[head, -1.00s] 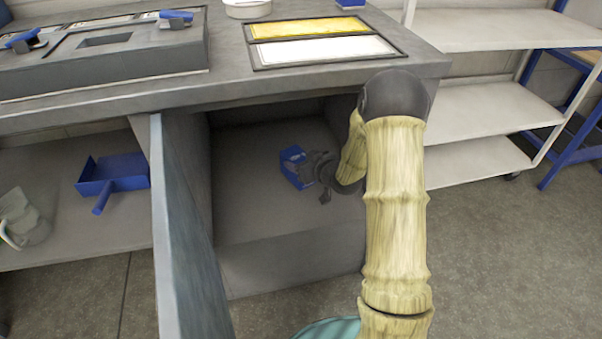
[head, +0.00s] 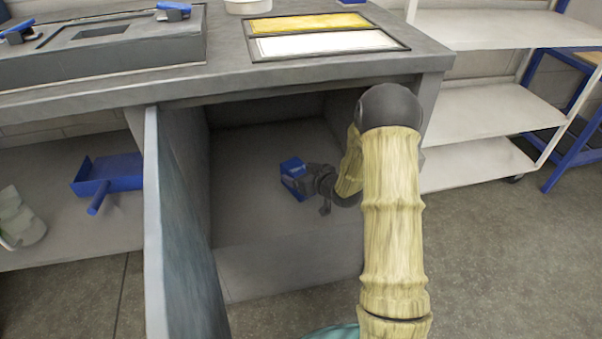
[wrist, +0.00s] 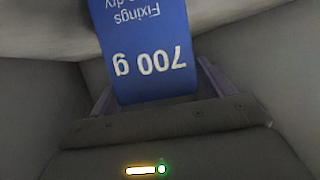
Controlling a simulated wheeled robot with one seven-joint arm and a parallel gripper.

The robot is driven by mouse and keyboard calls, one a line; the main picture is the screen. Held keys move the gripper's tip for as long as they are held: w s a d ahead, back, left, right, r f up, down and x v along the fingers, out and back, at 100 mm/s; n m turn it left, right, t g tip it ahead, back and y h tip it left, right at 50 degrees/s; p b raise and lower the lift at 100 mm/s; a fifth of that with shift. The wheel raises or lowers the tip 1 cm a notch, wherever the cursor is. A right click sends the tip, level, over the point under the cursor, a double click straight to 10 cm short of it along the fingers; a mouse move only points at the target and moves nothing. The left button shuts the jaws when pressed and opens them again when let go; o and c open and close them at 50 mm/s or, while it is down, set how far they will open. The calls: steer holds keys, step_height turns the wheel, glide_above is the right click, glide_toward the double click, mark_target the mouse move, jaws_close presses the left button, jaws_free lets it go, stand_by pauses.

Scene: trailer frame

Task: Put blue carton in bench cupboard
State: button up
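The blue carton (head: 292,168) is inside the open bench cupboard (head: 250,212), over the cupboard floor; I cannot tell whether it touches the floor. My gripper (head: 304,181) reaches in from the right with its fingers at the carton. In the wrist view the carton (wrist: 148,50) fills the space between the two fingers (wrist: 155,92), its printed "700 g" upside down. My gripper is shut on it. The cupboard door (head: 175,220) stands open on the left.
A blue dustpan (head: 108,175) lies on the open shelf left of the door. A white shelf rack (head: 490,110) stands on the right. The cupboard floor around the carton looks clear.

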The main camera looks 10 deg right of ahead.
steer(key=shift+s+d+r, duration=0.1)
steer(key=shift+r, duration=0.15)
steer(key=p+v, duration=0.5)
steer(key=v, duration=0.6)
steer(key=shift+s+d+p, duration=0.15)
steer(key=shift+s+p, duration=0.15)
steer(key=shift+p, duration=0.1)
steer(key=shift+r, duration=0.1)
